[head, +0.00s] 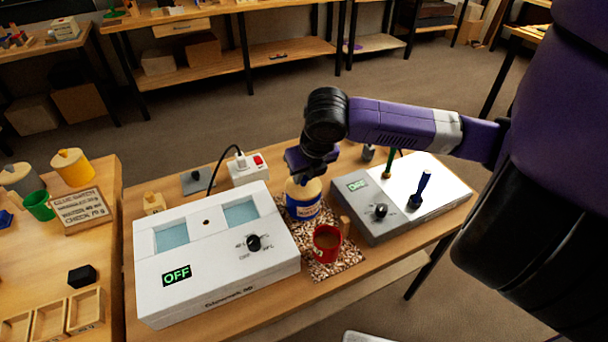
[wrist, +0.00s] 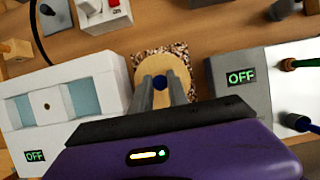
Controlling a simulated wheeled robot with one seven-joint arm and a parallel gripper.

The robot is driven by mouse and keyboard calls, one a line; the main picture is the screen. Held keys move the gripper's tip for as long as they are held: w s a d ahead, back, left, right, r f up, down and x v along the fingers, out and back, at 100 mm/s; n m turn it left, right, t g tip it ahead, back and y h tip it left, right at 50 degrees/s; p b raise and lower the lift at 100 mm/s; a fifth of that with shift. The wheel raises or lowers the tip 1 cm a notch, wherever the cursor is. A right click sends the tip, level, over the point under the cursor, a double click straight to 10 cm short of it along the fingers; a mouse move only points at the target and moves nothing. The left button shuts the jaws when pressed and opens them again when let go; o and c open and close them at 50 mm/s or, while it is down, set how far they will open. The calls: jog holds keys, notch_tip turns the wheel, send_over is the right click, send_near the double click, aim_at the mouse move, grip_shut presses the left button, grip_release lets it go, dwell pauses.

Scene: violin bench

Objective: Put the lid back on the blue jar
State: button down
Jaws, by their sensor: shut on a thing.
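The blue jar (head: 303,208) with a pale label stands upright on the speckled mat between two white-and-grey machines. The tan wooden lid (head: 301,188) is at the jar's top in the head view. I cannot tell whether it is fully seated. My gripper (head: 306,172) is directly above the jar, pointing down, shut on the lid. The lid hides most of the jar there.
A white machine (head: 215,275) is at left, a grey one (head: 385,232) with upright tools at right. A power strip (head: 249,170) lies behind.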

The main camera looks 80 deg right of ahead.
jog(key=c, duration=1.2)
grip_release()
jog(key=shift+o, duration=0.4)
jog(key=o, duration=0.4)
jog(key=shift+r, duration=0.15)
jog(key=shift+r+p, duration=2.45)
jog(key=shift+r, duration=0.85)
